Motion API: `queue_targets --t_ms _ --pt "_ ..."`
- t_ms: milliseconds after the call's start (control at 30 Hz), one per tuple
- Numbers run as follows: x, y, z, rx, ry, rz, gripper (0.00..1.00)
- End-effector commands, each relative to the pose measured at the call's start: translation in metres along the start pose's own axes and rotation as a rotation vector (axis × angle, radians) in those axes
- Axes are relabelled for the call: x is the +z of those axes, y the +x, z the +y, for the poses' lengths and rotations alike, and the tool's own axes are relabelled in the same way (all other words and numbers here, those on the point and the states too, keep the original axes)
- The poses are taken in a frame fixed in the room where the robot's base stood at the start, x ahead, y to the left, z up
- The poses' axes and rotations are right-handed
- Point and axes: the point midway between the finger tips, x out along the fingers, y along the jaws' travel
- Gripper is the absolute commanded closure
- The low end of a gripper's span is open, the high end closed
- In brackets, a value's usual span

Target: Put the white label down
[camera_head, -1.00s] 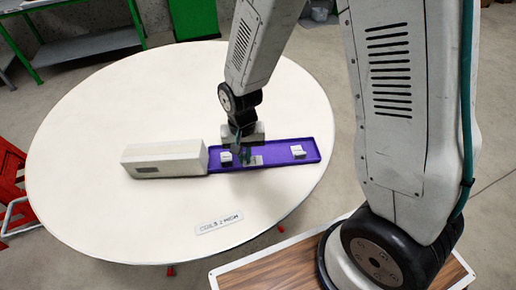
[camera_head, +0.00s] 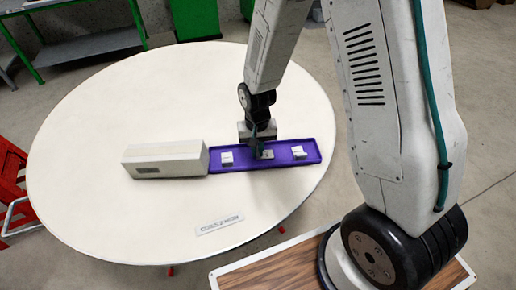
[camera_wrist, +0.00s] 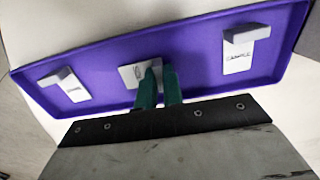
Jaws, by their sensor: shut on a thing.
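A purple tray (camera_head: 283,163) lies on the round white table. My gripper (camera_head: 262,152) points down over the middle of the tray. It is shut on a small white label (camera_head: 268,155), which also shows at the fingertips in the wrist view (camera_wrist: 132,76). My gripper's green fingers (camera_wrist: 160,72) cover part of this label and its marking. I cannot tell whether the label touches the tray floor. Two other white pieces with raised blocks stand in the tray, a left one (camera_head: 227,159) and a right one (camera_head: 299,154), each apart from my gripper.
A long pale box (camera_head: 170,160) stands at the tray's left end. A flat lettered sign (camera_head: 220,224) lies near the table's front edge. The round table (camera_head: 130,95) is clear behind the box and tray.

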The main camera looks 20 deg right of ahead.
Motion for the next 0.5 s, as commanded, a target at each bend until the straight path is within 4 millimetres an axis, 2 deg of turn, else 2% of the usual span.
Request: queue_targets --t_ms 67,100,167,200,500 --pt "0.0001 0.0023 0.0000 0.000 0.000 -0.001 1.00" --pt "-0.0001 0.0029 -0.0001 0.000 0.000 0.000 0.89" --pt "-0.0001 0.0025 -0.0001 0.000 0.000 0.000 0.72" --pt "-0.0001 0.0025 0.0000 0.000 0.000 0.000 0.70" --pt "0.0000 -0.0004 0.0001 0.000 0.000 0.000 0.70"
